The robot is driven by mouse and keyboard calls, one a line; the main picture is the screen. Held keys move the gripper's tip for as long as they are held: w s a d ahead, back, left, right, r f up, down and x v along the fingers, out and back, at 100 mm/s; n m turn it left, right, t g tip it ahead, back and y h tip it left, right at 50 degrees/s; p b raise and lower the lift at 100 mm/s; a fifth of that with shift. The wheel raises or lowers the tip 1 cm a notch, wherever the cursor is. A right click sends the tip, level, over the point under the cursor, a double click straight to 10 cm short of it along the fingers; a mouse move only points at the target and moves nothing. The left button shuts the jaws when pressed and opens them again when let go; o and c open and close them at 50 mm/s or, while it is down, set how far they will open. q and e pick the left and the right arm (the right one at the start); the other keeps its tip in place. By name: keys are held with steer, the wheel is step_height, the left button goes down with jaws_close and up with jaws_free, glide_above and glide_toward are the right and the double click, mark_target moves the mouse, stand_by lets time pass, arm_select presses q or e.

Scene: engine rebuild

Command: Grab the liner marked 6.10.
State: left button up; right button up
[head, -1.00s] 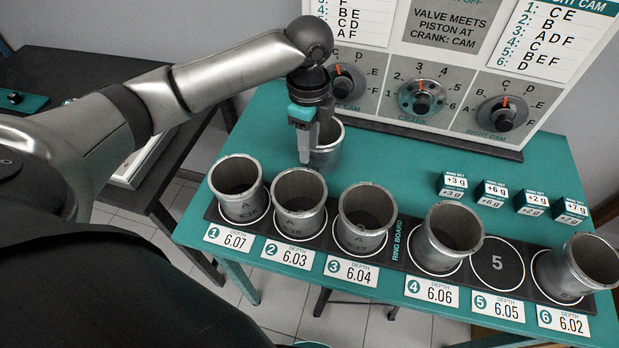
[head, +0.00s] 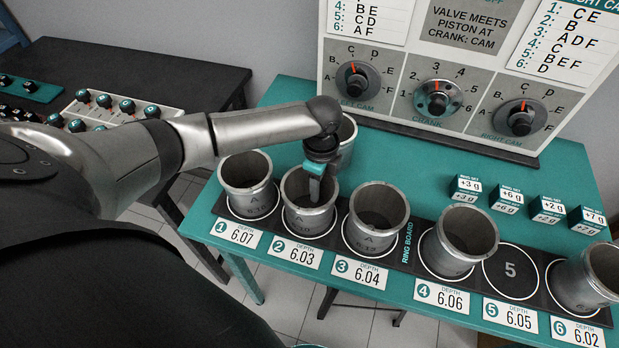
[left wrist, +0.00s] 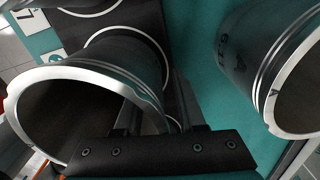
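Several grey metal liners stand on the black ring board (head: 415,238). Their small stamps are hard to read; the liner on spot 2 (head: 308,218) seems to read 6.10, but I cannot be sure. My left gripper (head: 315,192) is over this liner's back rim, pointing down. In the left wrist view the fingers (left wrist: 158,118) appear spread, one on each side of the wall of the near liner (left wrist: 135,60), with a gap showing. The rim hides part of the fingers. My right gripper is not clearly seen.
Liners stand close by on spot 1 (head: 247,190) and spot 3 (head: 375,222). Another liner (head: 347,150) stands behind, off the board. Spot 5 (head: 510,272) is empty. Small ring set boxes (head: 507,197) sit at the right. The dial panel (head: 430,80) stands at the back.

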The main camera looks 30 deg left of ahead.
arm_select(q)
steer(key=shift+f, duration=0.3)
steer(key=shift+c, duration=0.3)
jaws_close()
steer(key=shift+r, duration=0.1)
stand_by(0.8)
